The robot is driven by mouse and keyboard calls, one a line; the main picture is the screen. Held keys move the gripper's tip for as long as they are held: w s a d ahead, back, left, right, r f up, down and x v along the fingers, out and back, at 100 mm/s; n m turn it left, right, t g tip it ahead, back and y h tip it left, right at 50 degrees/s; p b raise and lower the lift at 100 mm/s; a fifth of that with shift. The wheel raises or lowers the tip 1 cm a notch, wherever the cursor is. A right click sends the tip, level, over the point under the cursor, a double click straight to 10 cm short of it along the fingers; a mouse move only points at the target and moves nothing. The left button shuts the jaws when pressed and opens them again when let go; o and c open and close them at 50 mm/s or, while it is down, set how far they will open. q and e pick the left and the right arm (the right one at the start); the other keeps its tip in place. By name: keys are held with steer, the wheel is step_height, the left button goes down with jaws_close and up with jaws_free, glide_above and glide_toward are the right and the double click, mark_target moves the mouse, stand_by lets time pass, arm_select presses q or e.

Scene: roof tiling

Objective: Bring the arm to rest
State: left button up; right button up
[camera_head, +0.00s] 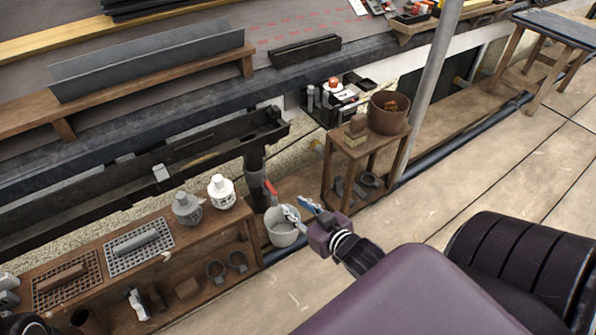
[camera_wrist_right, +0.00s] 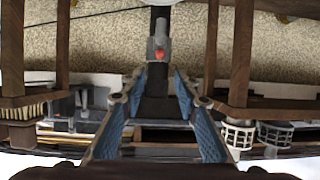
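My right gripper (camera_head: 298,208) shows near the middle of the head view, above the floor in front of the shelves. In the right wrist view the same gripper (camera_wrist_right: 152,88) has its two blue-padded fingers spread apart with nothing between them. It is open and empty. My purple right arm (camera_head: 420,295) reaches in from the bottom right of the head view. My left gripper is not in view.
A small stand (camera_head: 362,165) holds a brown pot (camera_head: 388,112). A grey pole (camera_head: 432,85) rises behind.

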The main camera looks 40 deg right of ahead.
steer(key=shift+s+r, duration=0.1)
steer(key=shift+s, duration=0.15)
stand_by(0.4)
